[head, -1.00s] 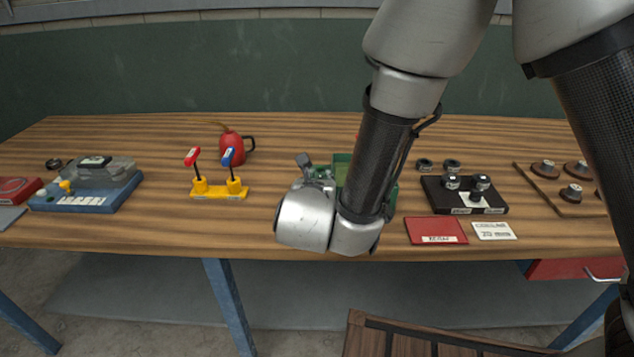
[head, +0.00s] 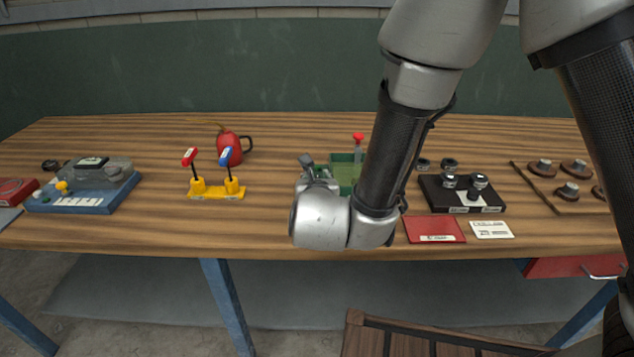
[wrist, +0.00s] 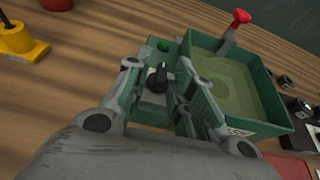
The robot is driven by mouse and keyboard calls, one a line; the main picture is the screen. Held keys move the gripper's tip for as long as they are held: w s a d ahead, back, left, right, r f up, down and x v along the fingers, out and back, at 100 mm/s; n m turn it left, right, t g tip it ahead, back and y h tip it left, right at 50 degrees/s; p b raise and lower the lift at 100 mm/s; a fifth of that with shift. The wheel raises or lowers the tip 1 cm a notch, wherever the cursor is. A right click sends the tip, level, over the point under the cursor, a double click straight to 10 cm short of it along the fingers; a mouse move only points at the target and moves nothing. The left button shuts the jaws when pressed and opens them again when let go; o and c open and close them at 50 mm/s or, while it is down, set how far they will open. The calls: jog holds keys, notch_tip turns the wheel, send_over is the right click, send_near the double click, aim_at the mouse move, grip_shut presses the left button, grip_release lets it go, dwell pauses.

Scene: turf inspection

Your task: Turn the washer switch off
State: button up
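The washer is a green unit with an open water-filled basin (wrist: 235,85). Beside the basin is a narrow green housing (wrist: 152,112) with a black toggle switch (wrist: 158,78) and a small green button or lamp (wrist: 163,45). The basin (head: 346,172) also shows in the head view, partly behind my arm. My gripper (wrist: 163,82) is open, with one finger on each side of the toggle. Whether either finger touches it, I cannot tell. In the head view the switch is hidden by my wrist and gripper (head: 310,168).
A red-topped post (wrist: 238,22) rises at the basin's far edge. A yellow stand with red and blue levers (head: 217,191) is to the left, before a red oil can (head: 231,148). A black tray (head: 460,195) and red card (head: 434,230) lie right. Bare wood separates the yellow stand and washer.

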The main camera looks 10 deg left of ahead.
jog(key=shift+r, duration=0.15)
jog(key=v, duration=0.8)
jog(key=shift+f, duration=0.2)
